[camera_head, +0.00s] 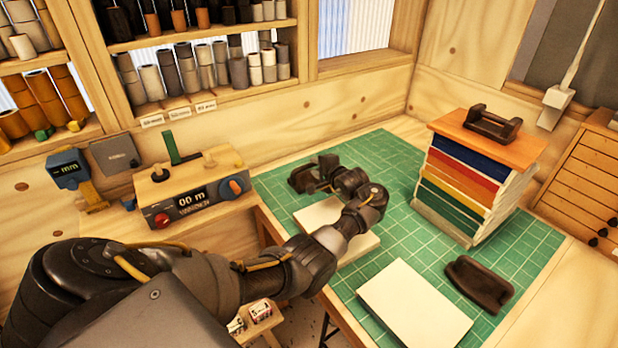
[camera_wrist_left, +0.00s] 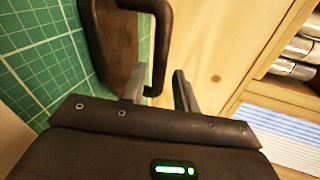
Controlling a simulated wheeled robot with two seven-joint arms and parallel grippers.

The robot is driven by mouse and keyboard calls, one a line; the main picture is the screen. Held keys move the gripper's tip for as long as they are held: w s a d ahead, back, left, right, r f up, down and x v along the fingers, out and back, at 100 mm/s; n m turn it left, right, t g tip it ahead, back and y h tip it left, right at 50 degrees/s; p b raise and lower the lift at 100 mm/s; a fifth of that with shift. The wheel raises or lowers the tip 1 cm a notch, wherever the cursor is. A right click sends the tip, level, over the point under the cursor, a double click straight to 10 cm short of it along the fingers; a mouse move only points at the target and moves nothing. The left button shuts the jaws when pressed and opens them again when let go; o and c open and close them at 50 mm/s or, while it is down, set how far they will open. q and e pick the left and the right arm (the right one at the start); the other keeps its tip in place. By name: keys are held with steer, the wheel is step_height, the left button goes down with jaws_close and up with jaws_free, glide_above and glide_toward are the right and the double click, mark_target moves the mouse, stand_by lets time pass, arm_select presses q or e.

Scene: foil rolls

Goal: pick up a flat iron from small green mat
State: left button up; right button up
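A dark brown flat iron (camera_head: 302,180) with a raised handle lies at the back left of the green gridded mat (camera_head: 383,152). My left gripper (camera_head: 328,178) is right beside it, low over the mat, and partly hides it. In the left wrist view the iron (camera_wrist_left: 108,45) is at the top left, and its handle reaches down between the tips of my gripper (camera_wrist_left: 158,88). The fingers are apart; I cannot tell whether one touches the handle. A second dark iron (camera_head: 478,284) lies at the mat's right front, and a third (camera_head: 493,123) sits on the stack. My right gripper is not in view.
Two pale flat blocks (camera_head: 412,305) (camera_head: 318,214) lie on the mat, one under my left forearm. A tall stack of coloured sheets (camera_head: 462,190) with an orange top stands at the right. A control box (camera_head: 192,190) stands at the left. The back of the mat is clear.

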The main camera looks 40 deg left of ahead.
mark_target(311, 166)
arm_select(q)
steer(key=shift+a, duration=0.5)
steer(key=x, duration=0.4)
steer(key=shift+a+f, duration=0.25)
steer(key=shift+f, duration=0.1)
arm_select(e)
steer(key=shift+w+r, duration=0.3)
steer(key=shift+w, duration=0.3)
arm_select(q)
steer(key=shift+d+r, duration=0.1)
steer(key=shift+c, duration=0.9)
jaws_close()
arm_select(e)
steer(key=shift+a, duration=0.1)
